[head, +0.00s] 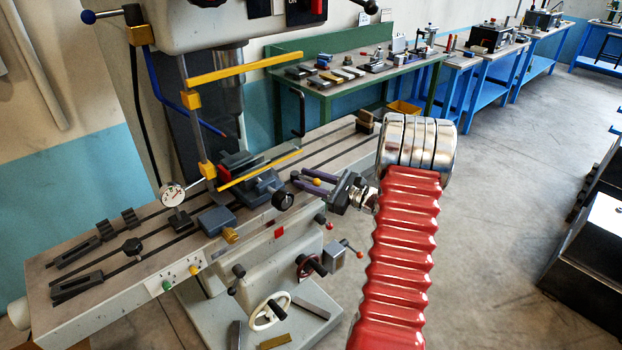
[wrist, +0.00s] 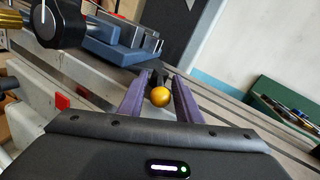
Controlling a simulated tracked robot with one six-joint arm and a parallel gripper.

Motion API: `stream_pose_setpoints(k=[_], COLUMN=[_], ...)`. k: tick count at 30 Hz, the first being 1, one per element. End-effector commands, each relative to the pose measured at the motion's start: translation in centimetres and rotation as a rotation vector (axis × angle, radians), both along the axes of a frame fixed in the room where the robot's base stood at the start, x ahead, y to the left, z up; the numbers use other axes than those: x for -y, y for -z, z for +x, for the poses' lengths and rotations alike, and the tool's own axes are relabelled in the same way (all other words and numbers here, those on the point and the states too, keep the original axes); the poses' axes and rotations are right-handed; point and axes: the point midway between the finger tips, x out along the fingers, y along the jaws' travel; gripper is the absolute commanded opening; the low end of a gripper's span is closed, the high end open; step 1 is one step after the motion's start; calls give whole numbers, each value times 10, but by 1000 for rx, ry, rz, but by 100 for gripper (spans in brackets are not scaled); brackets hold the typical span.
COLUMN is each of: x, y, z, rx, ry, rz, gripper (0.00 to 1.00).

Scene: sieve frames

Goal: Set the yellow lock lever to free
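The lock lever shows as a yellow ball knob (head: 317,181) at the front edge of the machine table. In the wrist view the yellow ball (wrist: 160,97) sits between the two purple fingers, with a dark stem partly visible behind it. My gripper (head: 296,181) reaches in from the right, and its fingers (wrist: 160,76) stand on either side of the ball. A narrow gap shows between the ball and each finger, so the gripper looks open around it. The lever's pivot and any position marks are hidden.
A blue-grey vise (head: 262,192) with a black round knob (head: 283,201) is close beyond my fingers. A yellow-edged clear guard (head: 260,168) hangs above it. A dial gauge (head: 172,194) and clamps lie left on the slotted table (head: 60,290).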

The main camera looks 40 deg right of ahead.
Motion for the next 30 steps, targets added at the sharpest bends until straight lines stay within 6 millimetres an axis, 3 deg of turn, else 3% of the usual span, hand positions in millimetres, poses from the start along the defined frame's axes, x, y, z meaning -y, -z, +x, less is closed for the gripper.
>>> stream_pose_setpoints(k=[5,18,30], x=[0,0,0], y=[0,0,0], z=[0,-1,0], rx=[0,0,0], ry=[0,0,-2], rz=[0,0,0], gripper=[31,1,0])
